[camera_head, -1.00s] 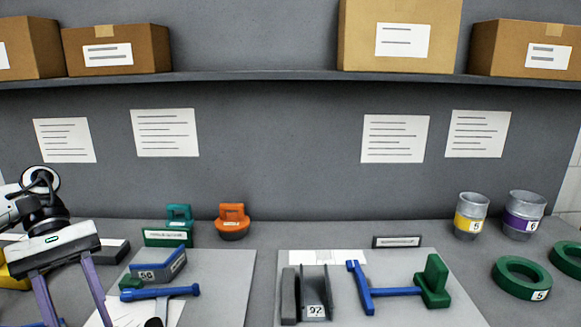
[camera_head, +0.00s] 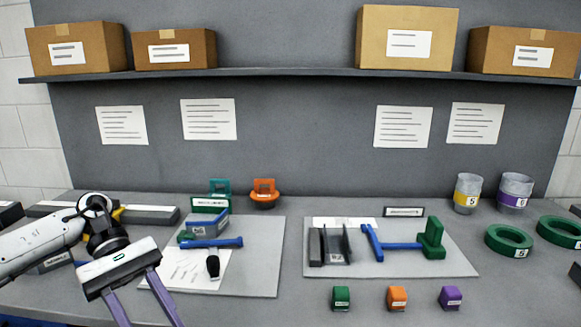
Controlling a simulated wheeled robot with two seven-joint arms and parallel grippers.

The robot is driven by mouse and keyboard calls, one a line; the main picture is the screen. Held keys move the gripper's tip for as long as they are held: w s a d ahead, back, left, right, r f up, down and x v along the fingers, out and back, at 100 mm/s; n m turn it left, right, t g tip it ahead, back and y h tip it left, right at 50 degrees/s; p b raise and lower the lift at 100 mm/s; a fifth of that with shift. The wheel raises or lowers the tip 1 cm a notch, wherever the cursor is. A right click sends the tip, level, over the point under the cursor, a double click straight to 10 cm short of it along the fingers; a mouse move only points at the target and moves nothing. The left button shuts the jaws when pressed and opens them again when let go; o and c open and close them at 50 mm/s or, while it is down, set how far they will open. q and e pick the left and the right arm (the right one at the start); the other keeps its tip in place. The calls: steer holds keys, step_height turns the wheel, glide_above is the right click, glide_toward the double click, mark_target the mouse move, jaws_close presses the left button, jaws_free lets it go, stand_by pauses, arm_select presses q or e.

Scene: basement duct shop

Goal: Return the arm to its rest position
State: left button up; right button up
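My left arm comes in from the left in the head view. Its gripper (camera_head: 146,306) is over the front left of the bench, left of the left grey mat (camera_head: 255,270). Its two purple fingers are spread apart with nothing seen between them; the fingertips run close to or past the bottom edge of the picture. My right arm and gripper are not in view.
On the left mat lie a blue tool (camera_head: 212,243), a blue-grey bracket (camera_head: 208,226) and paper. The right mat (camera_head: 450,266) holds grey channel pieces and a blue-green tool. Green (camera_head: 341,297), orange (camera_head: 397,297) and purple (camera_head: 450,297) blocks stand in front. Green rings (camera_head: 508,241) lie right.

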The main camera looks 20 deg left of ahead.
arm_select(q)
steer(key=w+d+f+n+t+h, duration=0.25)
steer(key=d+n+t, duration=0.25)
steer(key=d+n, duration=0.3)
steer(key=w+d+f+n+t+h, duration=0.1)
steer(key=w+d+n+t+h, duration=0.2)
steer(key=d+n, duration=0.6)
steer(key=w+d+f+n+t+h, duration=0.1)
steer(key=d+n+t+h, duration=0.2)
steer(key=d+n+t, duration=0.4)
steer(key=s+a+f+n+t+y, duration=0.1)
steer(key=a+f+n+t+y, duration=0.1)
steer(key=f+n+y, duration=0.6)
steer(key=s+a+f+n+t+y, duration=0.15)
steer(key=f+n, duration=0.25)
steer(key=n, duration=0.8)
steer(key=s+a+f+n+g+y, duration=0.2)
steer(key=s+a+f+n+y, duration=0.1)
steer(key=s+f+n, duration=0.3)
steer(key=s+a+f+n+g+y, duration=0.3)
steer(key=s+f+n, duration=0.4)
steer(key=s+f, duration=0.2)
steer(key=shift+s+f, duration=0.2)
steer(key=shift+f, duration=0.25)
